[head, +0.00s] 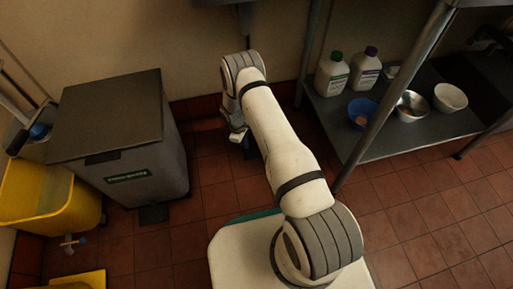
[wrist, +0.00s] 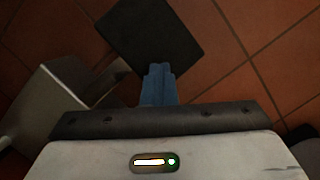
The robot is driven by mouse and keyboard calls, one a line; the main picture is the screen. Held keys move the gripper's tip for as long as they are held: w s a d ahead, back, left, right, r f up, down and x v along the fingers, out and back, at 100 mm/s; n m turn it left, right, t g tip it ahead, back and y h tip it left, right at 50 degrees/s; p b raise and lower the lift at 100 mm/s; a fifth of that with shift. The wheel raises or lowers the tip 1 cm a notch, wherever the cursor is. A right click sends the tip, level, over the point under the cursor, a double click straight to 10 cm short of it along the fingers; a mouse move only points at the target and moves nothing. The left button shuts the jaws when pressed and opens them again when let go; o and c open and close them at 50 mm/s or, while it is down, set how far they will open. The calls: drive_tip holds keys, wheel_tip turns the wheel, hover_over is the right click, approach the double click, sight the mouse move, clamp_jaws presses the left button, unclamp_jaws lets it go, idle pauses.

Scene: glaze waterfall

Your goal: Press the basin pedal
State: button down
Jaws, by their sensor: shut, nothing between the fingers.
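A dark, flat, square pedal plate (wrist: 152,38) lies just beyond my fingertips in the wrist view. A grey metal housing (wrist: 65,100) with a short arm stands at its left. My gripper (wrist: 157,70) is shut, its blue fingers together and empty. The fingertips overlap the plate's near edge in the picture; I cannot tell whether they touch it. In the head view my arm reaches down below the basin (head: 225,2), of which only the underside shows at the top edge. My arm hides most of the floor there, and I cannot make out the plate in that view.
A grey lidded bin (head: 115,130) with its own dark foot pedal (head: 153,214) stands left of my arm. A yellow bucket (head: 45,195) is farther left. A metal shelf (head: 350,140) with bottles and bowls stands right. The tiled floor at lower right is clear.

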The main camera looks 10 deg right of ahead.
drive_tip(key=p+v, duration=0.3)
drive_tip(key=v, duration=0.4)
drive_tip(key=shift+r, duration=0.4)
drive_tip(key=shift+a, duration=0.1)
idle(0.9)
